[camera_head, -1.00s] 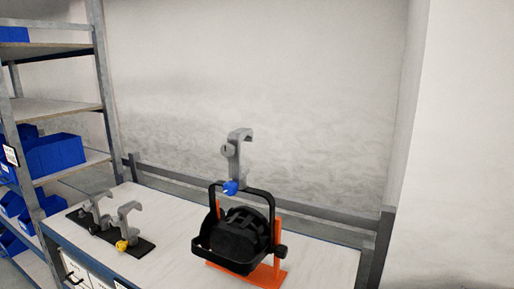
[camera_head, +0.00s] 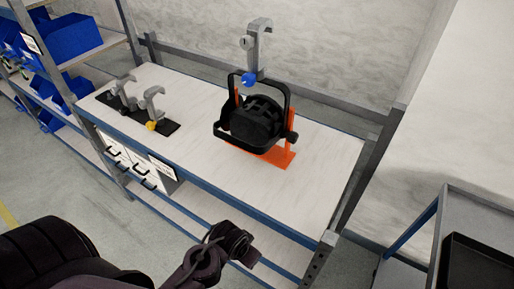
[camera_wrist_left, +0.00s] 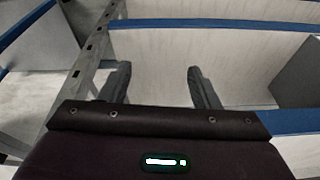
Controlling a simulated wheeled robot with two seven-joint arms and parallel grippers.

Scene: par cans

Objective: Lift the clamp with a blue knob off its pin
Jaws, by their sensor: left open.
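The clamp with a blue knob (camera_head: 261,42) is a grey hook, standing upright on top of the black yoke of a par can (camera_head: 258,121). Its blue knob (camera_head: 249,79) sits at the clamp's foot, by the yoke's top bar. The pin under it cannot be made out. My left gripper (camera_wrist_left: 158,86) is open and empty in the left wrist view, its two dark fingers apart above the bench area. In the head view my left arm (camera_head: 205,260) is low in front of the bench, well apart from the clamp. My right gripper is out of view.
The can rests on an orange stand (camera_head: 275,154) on the white bench (camera_head: 225,165). A black board (camera_head: 168,128) at left holds grey clamps, one with a yellow knob (camera_head: 151,126). Shelving with blue bins (camera_head: 75,38) stands left, a grey cart (camera_head: 478,205) right.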

